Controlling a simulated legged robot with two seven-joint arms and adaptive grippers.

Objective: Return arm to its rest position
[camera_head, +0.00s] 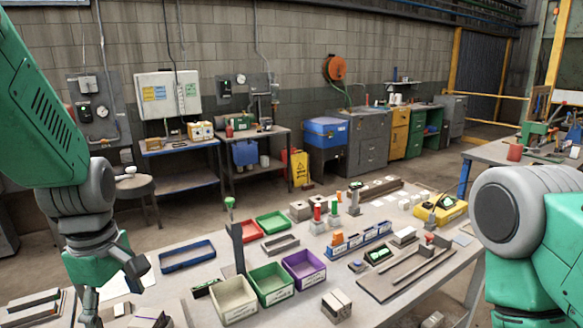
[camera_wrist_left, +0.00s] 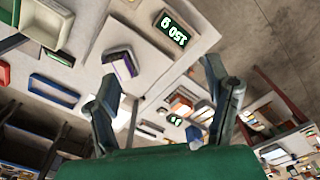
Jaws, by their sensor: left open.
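My left arm comes in from the left in the head view. Its gripper (camera_head: 110,285) hangs over the left end of the workbench (camera_head: 280,314), partly cut off by the lower edge. In the left wrist view the two fingers of my left gripper (camera_wrist_left: 165,105) are spread apart with nothing between them. A grey block (camera_head: 337,306) with slots stands at the bench's front, well to the right of the gripper. My right arm fills the right edge of the head view; its gripper is out of frame.
Beige (camera_head: 233,300), green (camera_head: 271,284) and purple (camera_head: 303,269) bins stand mid-bench. A dark post (camera_head: 235,245) rises behind them. A blue tray (camera_head: 187,255) lies nearer my left gripper.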

